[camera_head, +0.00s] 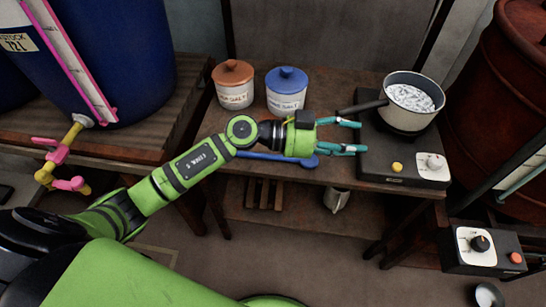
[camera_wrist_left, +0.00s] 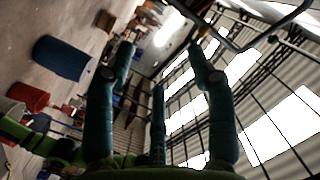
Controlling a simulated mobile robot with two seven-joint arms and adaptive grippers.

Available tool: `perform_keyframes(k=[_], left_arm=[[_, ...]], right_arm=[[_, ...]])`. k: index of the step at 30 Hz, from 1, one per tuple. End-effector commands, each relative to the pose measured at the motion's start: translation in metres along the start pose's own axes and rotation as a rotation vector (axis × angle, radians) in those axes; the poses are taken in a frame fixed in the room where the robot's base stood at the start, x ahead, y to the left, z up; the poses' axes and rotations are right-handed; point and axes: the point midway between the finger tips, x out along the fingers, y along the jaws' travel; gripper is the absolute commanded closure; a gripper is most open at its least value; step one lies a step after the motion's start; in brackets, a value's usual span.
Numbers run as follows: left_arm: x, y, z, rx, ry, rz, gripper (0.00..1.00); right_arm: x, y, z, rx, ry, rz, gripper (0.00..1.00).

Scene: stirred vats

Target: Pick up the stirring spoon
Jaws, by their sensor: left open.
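A blue stirring spoon (camera_head: 262,156) lies near the front edge of the wooden bench in the head view. My left gripper and wrist lie across it in the picture and hide part of it; its bowl shows just below the gripper. My left gripper (camera_head: 345,135) is open and empty, with its fingers pointing right towards the pan's handle and the hotplate. In the left wrist view the fingers (camera_wrist_left: 165,75) are spread with nothing between them. The spoon does not show in that view. My right gripper is not in view.
A pan of white contents (camera_head: 410,108) stands on a black hotplate (camera_head: 375,165) at the bench's right. An orange-lidded jar (camera_head: 233,90) and a blue-lidded jar (camera_head: 287,98) stand behind my arm. A blue vat (camera_head: 130,60) is left, a red drum (camera_head: 510,120) right.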

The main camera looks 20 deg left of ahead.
Motion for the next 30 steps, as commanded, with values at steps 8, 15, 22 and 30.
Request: perform_keyframes(k=[8, 15, 22, 30], left_arm=[[-0.106, 0.015, 0.128, -0.118, -0.767, 0.480, 0.44], [-0.221, -0.018, 0.164, -0.298, -1.322, 0.467, 0.44], [-0.241, -0.017, 0.176, -0.340, -1.421, 0.447, 0.44], [-0.232, -0.002, 0.207, -0.340, -1.416, 0.449, 0.44]], right_arm=[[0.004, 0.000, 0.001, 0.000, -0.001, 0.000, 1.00], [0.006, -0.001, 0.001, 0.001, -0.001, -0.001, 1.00], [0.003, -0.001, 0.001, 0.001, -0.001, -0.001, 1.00], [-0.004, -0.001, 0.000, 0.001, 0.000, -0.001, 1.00]])
